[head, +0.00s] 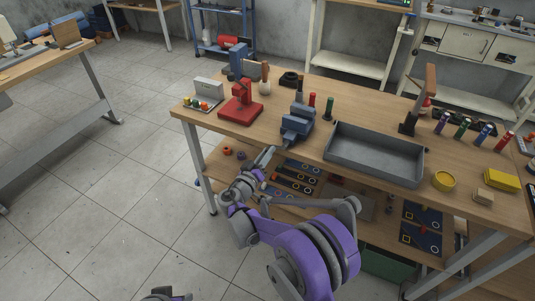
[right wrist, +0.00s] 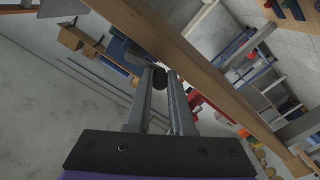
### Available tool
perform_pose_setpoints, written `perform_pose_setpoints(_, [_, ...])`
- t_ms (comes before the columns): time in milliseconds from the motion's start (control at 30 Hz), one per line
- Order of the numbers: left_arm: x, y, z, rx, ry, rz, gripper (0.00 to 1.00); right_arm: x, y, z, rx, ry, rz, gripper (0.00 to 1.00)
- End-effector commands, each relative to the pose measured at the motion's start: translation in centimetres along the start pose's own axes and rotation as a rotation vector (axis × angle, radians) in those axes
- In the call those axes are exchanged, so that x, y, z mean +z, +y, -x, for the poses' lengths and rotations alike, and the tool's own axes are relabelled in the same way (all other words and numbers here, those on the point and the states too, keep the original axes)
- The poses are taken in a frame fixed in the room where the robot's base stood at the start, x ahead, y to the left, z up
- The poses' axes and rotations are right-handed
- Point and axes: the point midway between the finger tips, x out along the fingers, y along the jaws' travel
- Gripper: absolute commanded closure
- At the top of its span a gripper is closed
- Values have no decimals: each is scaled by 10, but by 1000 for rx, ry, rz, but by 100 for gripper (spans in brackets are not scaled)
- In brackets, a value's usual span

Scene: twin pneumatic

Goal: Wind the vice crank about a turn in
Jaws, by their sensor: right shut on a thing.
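The blue-grey vice (head: 297,125) is mounted at the front edge of the wooden workbench (head: 350,107), left of the grey tray. My right gripper (head: 270,152) reaches up to the front of the vice from below the bench edge. In the right wrist view, its two fingers (right wrist: 161,74) are shut on a dark knob-like piece (right wrist: 159,79), which appears to be the crank handle. The blue vice body (right wrist: 122,48) shows just beyond the fingertips. The rest of the crank is hidden by the gripper.
A grey tray (head: 375,153) stands right of the vice. A red press (head: 240,104) stands to its left, with red and green upright cylinders (head: 329,108) behind. A lower shelf (head: 222,164) with tools runs under the bench. The floor left of the bench is clear.

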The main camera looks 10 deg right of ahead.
Motion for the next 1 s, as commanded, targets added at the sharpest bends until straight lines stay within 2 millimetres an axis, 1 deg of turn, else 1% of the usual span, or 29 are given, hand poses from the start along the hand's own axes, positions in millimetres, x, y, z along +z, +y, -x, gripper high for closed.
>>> perform_pose_setpoints(533, [0, 0, 1, 0, 0, 0, 50, -2, 0, 0, 0, 2, -23, 100])
perform_pose_setpoints(567, [0, 0, 1, 0, 0, 0, 50, -2, 0, 0, 0, 2, -23, 76])
perform_pose_setpoints(700, [0, 0, 1, 0, 0, 0, 50, -2, 0, 0, 0, 1, -23, 51])
perform_pose_setpoints(733, [0, 0, 1, 0, 0, 0, 50, -1, 0, 0, 0, 1, -23, 49])
perform_pose_setpoints(1000, [0, 0, 1, 0, 0, 0, 50, -1, 0, 1, 0, 1, -23, 49])
